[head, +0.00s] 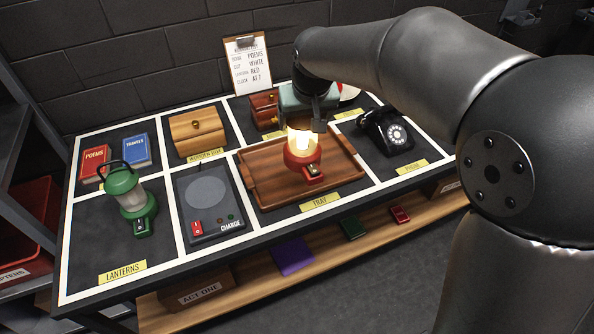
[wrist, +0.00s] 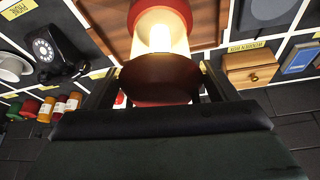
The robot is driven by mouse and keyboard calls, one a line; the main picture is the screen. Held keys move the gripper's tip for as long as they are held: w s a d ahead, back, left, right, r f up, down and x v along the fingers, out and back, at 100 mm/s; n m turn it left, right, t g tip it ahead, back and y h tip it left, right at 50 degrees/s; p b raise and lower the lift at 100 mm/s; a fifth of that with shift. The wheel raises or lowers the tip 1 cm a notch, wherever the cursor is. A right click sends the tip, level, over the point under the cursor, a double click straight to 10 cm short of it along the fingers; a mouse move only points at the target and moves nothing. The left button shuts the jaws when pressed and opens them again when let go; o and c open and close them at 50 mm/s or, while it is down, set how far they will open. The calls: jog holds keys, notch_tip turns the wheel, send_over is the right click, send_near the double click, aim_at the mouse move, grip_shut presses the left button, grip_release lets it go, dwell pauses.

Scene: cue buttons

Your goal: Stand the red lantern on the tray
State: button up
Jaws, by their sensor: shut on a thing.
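The red lantern (head: 303,158) is upright and lit, with a red base and a glowing globe. My gripper (head: 303,122) is shut on its top from above. In the wrist view the lantern's dark red top (wrist: 160,75) sits between the two fingers (wrist: 163,88), and its base points away from me. The brown wooden tray (head: 262,188) lies in its marked section, with the lantern over its middle. I cannot tell whether the base touches the tray or hangs just above it. The tray holds nothing else that I can see.
A green lantern (head: 127,190) stands at the left, beside a charging pad (head: 207,212). A black telephone (head: 390,132) is right of the tray. A wooden box (head: 197,134) and two books stand behind left. A clipboard (head: 247,65) stands at the back.

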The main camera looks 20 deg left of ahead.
jog(key=shift+s+a+r, duration=0.25)
jog(key=shift+s+a, duration=0.15)
jog(key=shift+a, duration=0.3)
jog(key=shift+a+r, duration=0.15)
jog(key=shift+a, duration=0.15)
jog(key=w+a+f+p, duration=0.4)
jog(key=w+f+p, duration=0.1)
jog(key=w+f, duration=0.7)
jog(key=shift+w+a+f, duration=0.2)
jog(key=shift+w+f, duration=0.2)
jog(key=shift+w, duration=0.05)
jog(key=shift+f, duration=0.1)
jog(key=o, duration=1.8)
jog(key=b+v, duration=0.2)
jog(key=v, duration=1)
jog(key=shift+s+d, duration=0.15)
